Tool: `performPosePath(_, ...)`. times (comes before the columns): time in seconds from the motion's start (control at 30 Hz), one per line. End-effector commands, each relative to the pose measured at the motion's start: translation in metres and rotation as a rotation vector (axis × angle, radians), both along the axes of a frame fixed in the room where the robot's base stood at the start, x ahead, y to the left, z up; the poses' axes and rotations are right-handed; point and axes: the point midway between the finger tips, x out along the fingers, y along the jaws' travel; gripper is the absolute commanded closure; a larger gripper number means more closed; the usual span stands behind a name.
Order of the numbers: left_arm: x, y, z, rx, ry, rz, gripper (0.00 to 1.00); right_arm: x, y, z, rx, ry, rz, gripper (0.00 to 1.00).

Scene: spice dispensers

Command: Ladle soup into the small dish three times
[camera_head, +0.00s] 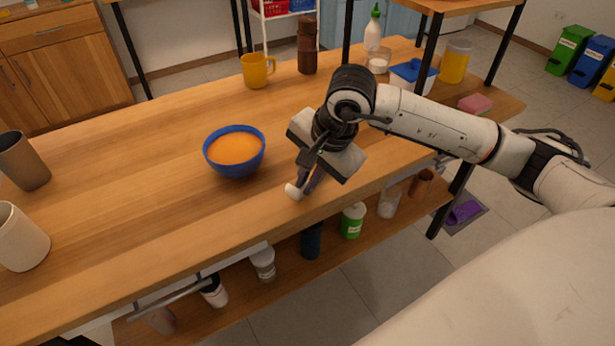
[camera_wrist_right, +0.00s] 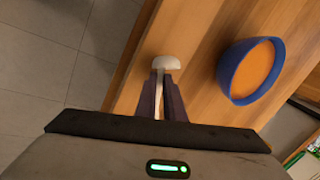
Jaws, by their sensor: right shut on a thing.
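A blue bowl (camera_head: 222,168) of orange soup (camera_head: 236,148) stands on the wooden table. It also shows at the right of the right wrist view (camera_wrist_right: 230,75). My right gripper (camera_head: 308,180) is near the table's front edge, to the right of the bowl and apart from it. In the right wrist view its dark fingers (camera_wrist_right: 162,100) are shut on the handle of a small white ladle (camera_wrist_right: 166,62). The ladle's pale end (camera_head: 293,191) points down low over the table; I cannot tell if it touches. I cannot make out a small dish for certain. My left gripper is out of view.
A yellow mug (camera_head: 256,72) and a brown grinder (camera_head: 307,48) stand behind. A white bottle (camera_head: 373,32), a blue-lidded box (camera_head: 412,74) and a pink sponge (camera_head: 475,104) are at the right. Two cups (camera_head: 22,162) stand at far left. The table left of the bowl is clear.

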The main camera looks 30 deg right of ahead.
Motion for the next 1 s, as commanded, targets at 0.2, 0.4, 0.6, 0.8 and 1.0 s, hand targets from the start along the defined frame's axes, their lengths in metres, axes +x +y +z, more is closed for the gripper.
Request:
performPosePath(0.2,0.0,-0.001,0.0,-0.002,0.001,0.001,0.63,0.0,0.0,0.001,0.0,-0.001,0.0,0.83)
performPosePath(0.4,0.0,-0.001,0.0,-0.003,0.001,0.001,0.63,0.0,0.0,0.0,0.0,-0.001,0.0,0.7)
performPosePath(0.6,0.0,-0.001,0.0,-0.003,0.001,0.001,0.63,0.0,0.0,0.002,0.0,-0.001,0.0,0.7)
performPosePath(0.8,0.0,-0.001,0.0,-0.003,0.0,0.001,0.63,-0.007,-0.003,0.028,-0.001,-0.005,0.0,0.7)
performPosePath(1.0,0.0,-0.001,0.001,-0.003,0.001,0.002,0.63,-0.019,-0.007,0.067,0.001,-0.006,0.0,0.7)
